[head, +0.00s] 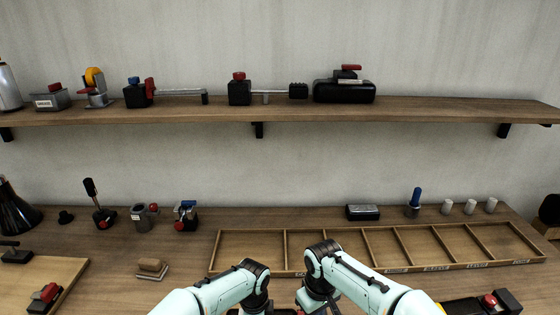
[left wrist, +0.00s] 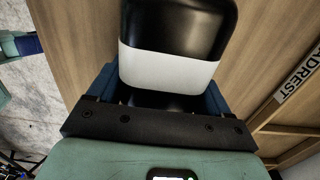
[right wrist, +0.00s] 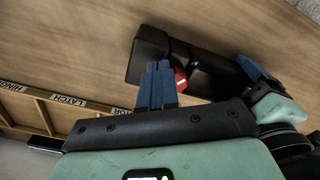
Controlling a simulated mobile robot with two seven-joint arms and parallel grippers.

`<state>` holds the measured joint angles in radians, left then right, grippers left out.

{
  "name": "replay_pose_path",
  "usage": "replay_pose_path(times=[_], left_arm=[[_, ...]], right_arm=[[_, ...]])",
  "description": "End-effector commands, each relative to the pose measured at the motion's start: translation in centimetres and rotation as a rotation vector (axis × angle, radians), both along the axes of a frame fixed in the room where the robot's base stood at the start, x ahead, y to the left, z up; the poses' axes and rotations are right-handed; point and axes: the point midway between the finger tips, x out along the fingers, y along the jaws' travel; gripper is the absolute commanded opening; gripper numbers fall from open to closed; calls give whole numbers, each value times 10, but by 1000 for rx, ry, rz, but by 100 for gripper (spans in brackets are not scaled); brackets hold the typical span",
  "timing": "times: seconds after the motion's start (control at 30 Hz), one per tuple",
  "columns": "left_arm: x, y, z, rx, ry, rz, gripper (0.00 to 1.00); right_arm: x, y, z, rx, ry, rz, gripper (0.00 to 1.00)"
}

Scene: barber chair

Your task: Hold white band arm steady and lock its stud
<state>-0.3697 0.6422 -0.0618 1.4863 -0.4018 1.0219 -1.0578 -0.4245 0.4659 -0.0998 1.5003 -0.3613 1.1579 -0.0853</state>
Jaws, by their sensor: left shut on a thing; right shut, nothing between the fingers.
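The white band arm (left wrist: 168,66), a black block with a white band, fills the middle of the left wrist view. My left gripper (left wrist: 160,85) is shut on it, with a blue finger on each side. In the right wrist view a dark body (right wrist: 150,55) carries a red stud (right wrist: 181,80) with a white mark. My right gripper (right wrist: 156,82) is shut and empty, its blue fingers together just beside the stud; I cannot tell whether they touch it. In the head view both grippers are at the bottom edge, mostly hidden by my own arms.
A divided wooden tray (head: 215,252) with labelled compartments lies behind my arms. Small parts and tools stand along the back of the bench. A shelf (head: 420,108) above holds several black devices. A black part with a red knob (head: 490,301) lies at the lower right.

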Motion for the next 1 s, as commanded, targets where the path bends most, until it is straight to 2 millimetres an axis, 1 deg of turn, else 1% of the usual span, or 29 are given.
replay_pose_path(times=[0.03, 0.63, 1.0], left_arm=[[-1, 0, 0, 3, 2, -9, 20], [-2, -2, 1, -1, 2, -13, 20], [-2, -3, 1, -3, 1, -14, 20]], right_arm=[[-3, -2, -14, -12, 23, -1, 0], [-2, -2, -15, -12, 23, -5, 0], [-8, 4, -14, -11, 23, -3, 0]])
